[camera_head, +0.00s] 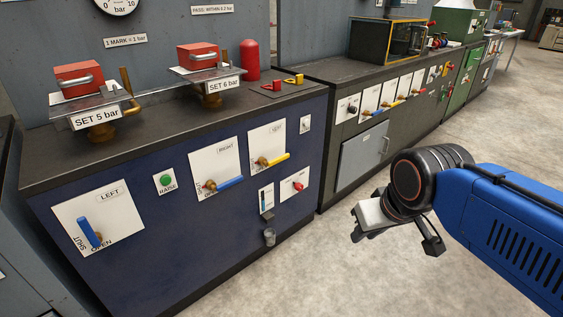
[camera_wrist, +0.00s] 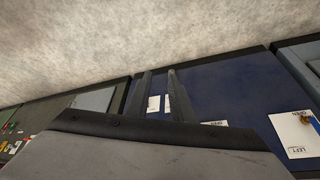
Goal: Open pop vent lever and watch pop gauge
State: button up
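A white dial gauge marked bar (camera_head: 118,6) is on the back wall, cut off by the top edge of the head view, and its needle cannot be read. A yellow-handled lever (camera_head: 273,160) is on a white plate on the blue cabinet front; its small label looks like VENT. Its handle points right and slightly up. My gripper (camera_head: 396,240) is in front of the cabinets, right of the levers and apart from them. In the wrist view its two fingers (camera_wrist: 160,72) stand apart with nothing between them, pointing toward the floor and blue cabinet.
The blue cabinet (camera_head: 130,265) also carries a blue LEFT lever (camera_head: 89,232), a blue RIGHT lever (camera_head: 225,183), a green RAISE button (camera_head: 166,180) and a red knob (camera_head: 299,186). Red weights stand on top. A grey cabinet (camera_head: 363,150) stands farther right.

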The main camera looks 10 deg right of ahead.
jog(key=shift+a, duration=0.15)
grip_shut()
jog(key=w+a+f+m+g+y, duration=0.25)
jog(key=w+a+m+y, duration=0.45)
jog(key=a, duration=0.4)
jog(key=w+a+f+m+t+y, duration=0.1)
jog(key=w+a+m+t+y, duration=0.2)
jog(key=w+m, duration=0.75)
jog(key=w+d+f+m+t+h, duration=0.1)
jog(key=w+d+f+m, duration=0.3)
jog(key=w, duration=0.4)
jog(key=w+d+f+m+t+h, duration=0.1)
jog(key=w+d+f+m+t, duration=0.3)
jog(key=w, duration=0.4)
jog(key=w+d+f+m+t+h, duration=0.1)
jog(key=w+d+f+m, duration=0.3)
jog(key=w, duration=0.4)
jog(key=shift+w+d+m+t, duration=0.2)
jog(key=shift+d+m+t, duration=0.35)
jog(key=shift+d, duration=0.55)
